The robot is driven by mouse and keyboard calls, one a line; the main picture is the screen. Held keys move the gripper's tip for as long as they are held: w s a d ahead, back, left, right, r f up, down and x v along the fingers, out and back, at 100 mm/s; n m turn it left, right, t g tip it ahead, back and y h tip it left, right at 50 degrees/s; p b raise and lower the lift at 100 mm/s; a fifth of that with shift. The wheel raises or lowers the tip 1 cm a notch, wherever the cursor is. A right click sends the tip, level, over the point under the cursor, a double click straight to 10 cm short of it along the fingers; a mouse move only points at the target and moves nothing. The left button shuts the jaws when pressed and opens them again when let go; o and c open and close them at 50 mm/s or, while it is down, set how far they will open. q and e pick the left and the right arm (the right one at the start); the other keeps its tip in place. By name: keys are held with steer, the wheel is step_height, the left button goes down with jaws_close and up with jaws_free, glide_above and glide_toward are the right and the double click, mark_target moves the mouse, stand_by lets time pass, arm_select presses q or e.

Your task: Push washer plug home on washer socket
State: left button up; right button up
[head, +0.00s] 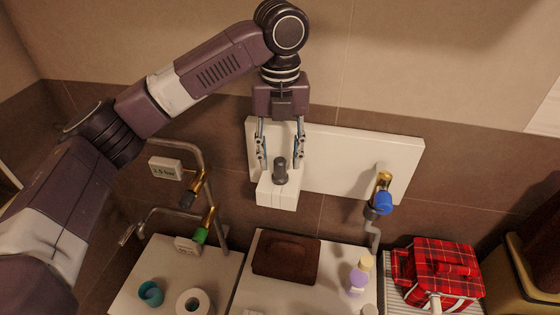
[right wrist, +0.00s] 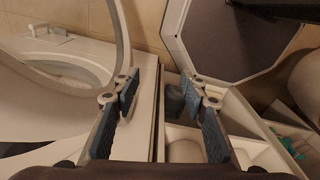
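A dark grey plug (head: 281,172) stands upright at the white socket box (head: 277,195), which juts from a white wall panel. I take these as the washer plug and socket; how deep the plug sits I cannot tell. My left gripper (head: 281,160) comes down from above, its two fingers wide apart, one on each side of the plug with visible gaps. Whether the fingers touch the box I cannot tell. My right gripper (right wrist: 160,88) is outside the head view; in the right wrist view its fingers are apart with nothing held between them.
The white panel (head: 345,160) also carries a brass valve with a blue knob (head: 383,203). Pipes with a green-knobbed valve (head: 201,236) stand left.

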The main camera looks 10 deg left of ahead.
arm_select(q)
step_height(320, 180, up, 10)
stand_by(0.3)
stand_by(0.3)
